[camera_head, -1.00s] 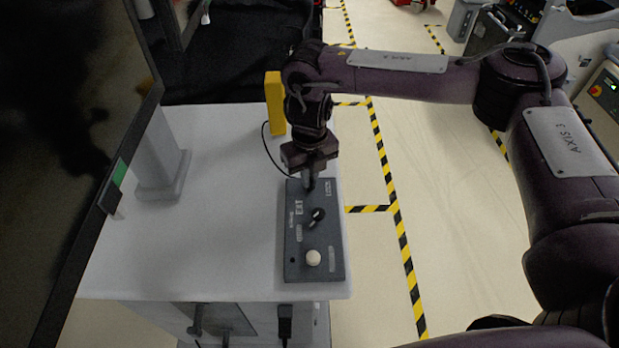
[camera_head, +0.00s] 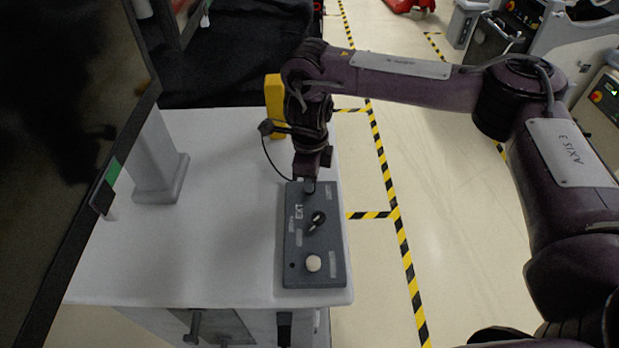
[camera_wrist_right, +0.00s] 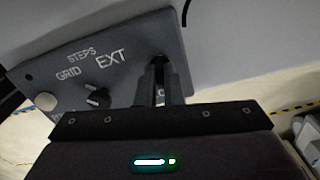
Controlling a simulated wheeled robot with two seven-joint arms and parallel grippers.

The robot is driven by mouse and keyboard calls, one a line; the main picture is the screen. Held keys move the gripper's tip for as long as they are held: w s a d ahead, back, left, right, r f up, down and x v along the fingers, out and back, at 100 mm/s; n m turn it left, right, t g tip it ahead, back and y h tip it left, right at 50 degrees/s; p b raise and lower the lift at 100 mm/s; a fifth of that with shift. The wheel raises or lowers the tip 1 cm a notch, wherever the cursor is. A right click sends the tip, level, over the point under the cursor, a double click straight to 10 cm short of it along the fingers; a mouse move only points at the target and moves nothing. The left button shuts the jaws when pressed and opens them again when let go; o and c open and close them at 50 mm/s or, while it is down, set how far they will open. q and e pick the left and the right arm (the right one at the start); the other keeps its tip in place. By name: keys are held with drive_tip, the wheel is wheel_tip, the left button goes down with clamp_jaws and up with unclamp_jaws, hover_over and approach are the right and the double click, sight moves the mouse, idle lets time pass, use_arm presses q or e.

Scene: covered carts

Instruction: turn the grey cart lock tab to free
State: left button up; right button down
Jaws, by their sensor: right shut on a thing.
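A dark grey control box (camera_head: 327,262) lies on the white cart top, and it also shows in the wrist view (camera_wrist_right: 135,75). It carries a black knob (camera_head: 317,220), a round white button (camera_head: 313,263) and printed words such as EXT. My right gripper (camera_head: 308,184) points down at the far end of the box, beside the lock label. In the wrist view its fingers (camera_wrist_right: 159,66) are close together at the box face, shut on a small part I take for the lock tab, which they hide. My left gripper is not in view.
The white cart top (camera_head: 225,230) is mostly clear left of the box. A dark monitor (camera_head: 75,130) on a grey stand (camera_head: 160,165) is at the left. A yellow block (camera_head: 274,95) stands behind my wrist. Striped floor tape runs along the right.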

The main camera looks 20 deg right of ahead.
drive_tip(key=shift+w+n, duration=0.1)
drive_tip(key=shift+n, duration=1)
drive_tip(key=shift+r, duration=0.1)
drive_tip(key=c, duration=1.6)
unclamp_jaws()
drive_tip(key=shift+o, duration=0.2)
wheel_tip(320, 180, up, 8)
drive_tip(key=shift+f, duration=0.15)
